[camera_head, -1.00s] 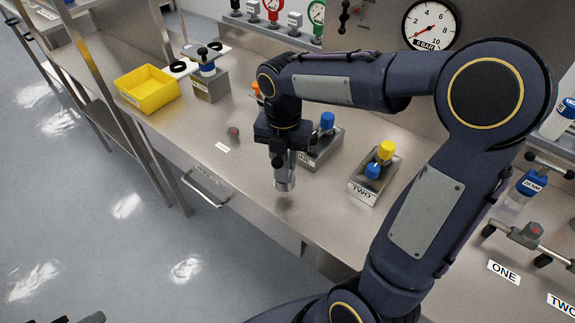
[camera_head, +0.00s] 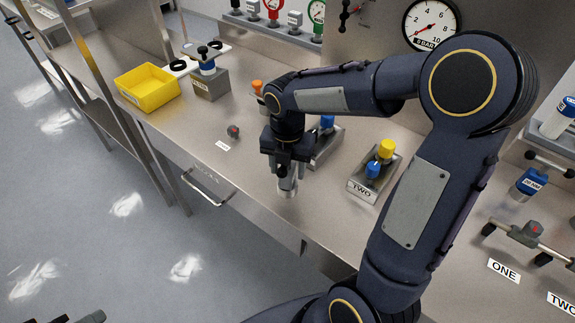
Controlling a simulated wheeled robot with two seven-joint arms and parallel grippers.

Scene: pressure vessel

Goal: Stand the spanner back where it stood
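My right gripper (camera_head: 287,165) points down over the front part of the steel bench. It is shut on a grey metal cylinder, which I take to be the spanner (camera_head: 288,187). The spanner is upright, and its lower end is at or just above the bench top; I cannot tell if it touches. Its upper part is hidden by the fingers. Only a dark piece, perhaps of my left gripper (camera_head: 90,318), shows at the bottom left corner; its fingers cannot be made out.
Right of the gripper is a block marked TWO (camera_head: 362,188) with blue and yellow caps; another blue-capped block (camera_head: 328,150) is partly hidden behind the gripper. A yellow bin (camera_head: 147,95), a grey block (camera_head: 210,84) and a small grey-red item (camera_head: 233,131) stand left. The bench's front edge is close.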

